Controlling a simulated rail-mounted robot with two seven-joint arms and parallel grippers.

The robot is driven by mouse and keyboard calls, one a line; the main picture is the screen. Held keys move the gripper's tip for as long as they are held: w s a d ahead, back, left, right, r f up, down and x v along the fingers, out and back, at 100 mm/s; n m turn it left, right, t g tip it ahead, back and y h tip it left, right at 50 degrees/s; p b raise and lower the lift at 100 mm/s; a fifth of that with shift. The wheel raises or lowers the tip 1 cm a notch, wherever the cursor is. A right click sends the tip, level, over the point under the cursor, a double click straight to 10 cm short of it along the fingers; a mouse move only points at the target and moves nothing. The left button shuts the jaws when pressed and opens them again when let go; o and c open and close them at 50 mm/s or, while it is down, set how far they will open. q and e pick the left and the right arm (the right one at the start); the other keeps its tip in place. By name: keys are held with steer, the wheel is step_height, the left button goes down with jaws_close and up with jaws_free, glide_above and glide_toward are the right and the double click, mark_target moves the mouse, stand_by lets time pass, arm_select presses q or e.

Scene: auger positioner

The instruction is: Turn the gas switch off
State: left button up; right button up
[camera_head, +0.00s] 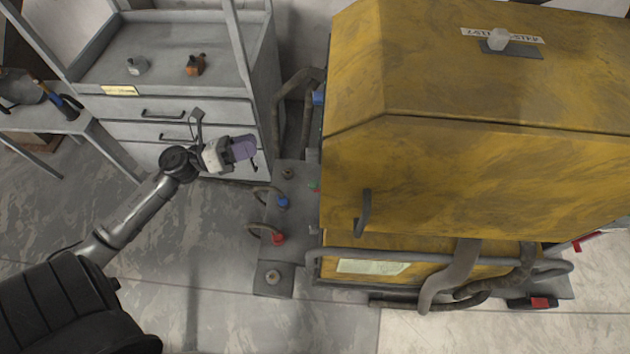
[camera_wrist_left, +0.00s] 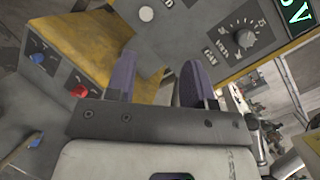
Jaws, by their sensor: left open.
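My left gripper (camera_head: 243,149) is open and empty, with its purple fingers in front of the grey drawer cabinet and left of the yellow machine (camera_head: 450,170). In the left wrist view its two fingers (camera_wrist_left: 158,82) point towards a grey control panel (camera_wrist_left: 190,30). The panel carries a black dial (camera_wrist_left: 243,38) and a small pale round part (camera_wrist_left: 146,14), both apart from the fingers. Small lettering sits beside the dial, but I cannot clearly tell which part is the gas switch. The panel face is hidden in the head view. My right gripper is not in view.
Blue (camera_head: 283,202) and red (camera_head: 278,238) fittings with hoses stick out at the machine's left base. The drawer cabinet (camera_head: 190,105) stands behind my left gripper, with small items on top. Bare floor (camera_head: 210,245) lies left of the machine.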

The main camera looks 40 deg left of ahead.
arm_select(q)
steer(key=s+d+f+m+g+h, duration=0.2)
steer(key=s+d+m+g+h, duration=0.35)
steer(key=m, duration=0.45)
glide_toward(315, 185)
steer(key=x, duration=0.8)
steer(key=shift+w+f+g, duration=0.25)
steer(key=shift+f+g, duration=0.1)
steer(key=shift+g, duration=0.1)
steer(key=shift+a+y, duration=0.15)
steer(key=shift+y, duration=0.1)
steer(key=shift+p, duration=0.3)
jaws_close()
